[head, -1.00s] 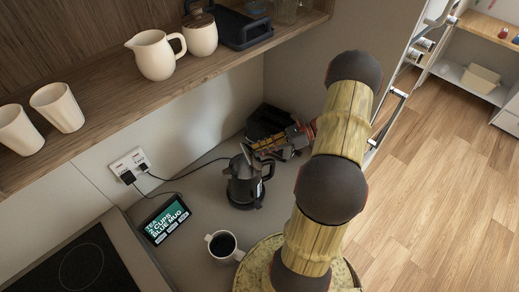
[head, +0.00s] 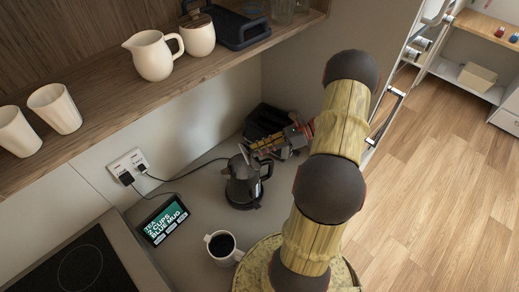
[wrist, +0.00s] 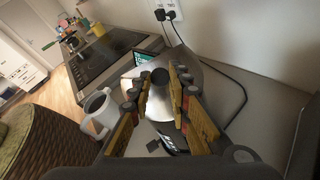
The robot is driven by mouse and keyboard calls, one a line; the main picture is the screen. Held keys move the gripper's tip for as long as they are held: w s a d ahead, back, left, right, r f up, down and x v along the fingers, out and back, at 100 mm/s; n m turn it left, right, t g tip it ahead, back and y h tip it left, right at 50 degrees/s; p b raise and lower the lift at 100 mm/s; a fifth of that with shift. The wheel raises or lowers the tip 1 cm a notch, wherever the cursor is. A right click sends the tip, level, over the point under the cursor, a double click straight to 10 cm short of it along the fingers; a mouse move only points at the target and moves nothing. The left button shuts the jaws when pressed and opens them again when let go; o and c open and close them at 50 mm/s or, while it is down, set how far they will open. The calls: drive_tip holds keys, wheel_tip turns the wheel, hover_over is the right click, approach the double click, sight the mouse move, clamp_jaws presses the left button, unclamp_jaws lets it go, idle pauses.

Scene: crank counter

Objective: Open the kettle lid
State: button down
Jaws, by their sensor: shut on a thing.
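The dark grey kettle (head: 242,188) stands upright on the counter in the head view, its handle to the right. Its lid (head: 245,153) shows at the top as a small grey piece that looks tilted up; how far is hard to tell. My gripper (head: 260,149) reaches in from the right at the kettle's top, partly behind my arm. In the wrist view, my gripper (wrist: 159,79) has its yellow-sided fingers on both sides of the round black lid knob (wrist: 159,76), shut on it. Shiny metal of the kettle (wrist: 203,98) shows around the fingers; its lower body is hidden.
A white mug (head: 221,246) of dark liquid stands in front of the kettle. A small screen (head: 166,220) and a cooktop (head: 80,268) lie left. A black appliance (head: 266,121) stands behind. A cord runs from the wall outlet (head: 129,166). A shelf (head: 110,104) with crockery overhangs.

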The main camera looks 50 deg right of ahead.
drive_tip(key=c, duration=1.6)
unclamp_jaws()
drive_tip(key=shift+f, duration=0.1)
drive_tip(key=shift+c, duration=0.2)
drive_tip(key=v, duration=1.2)
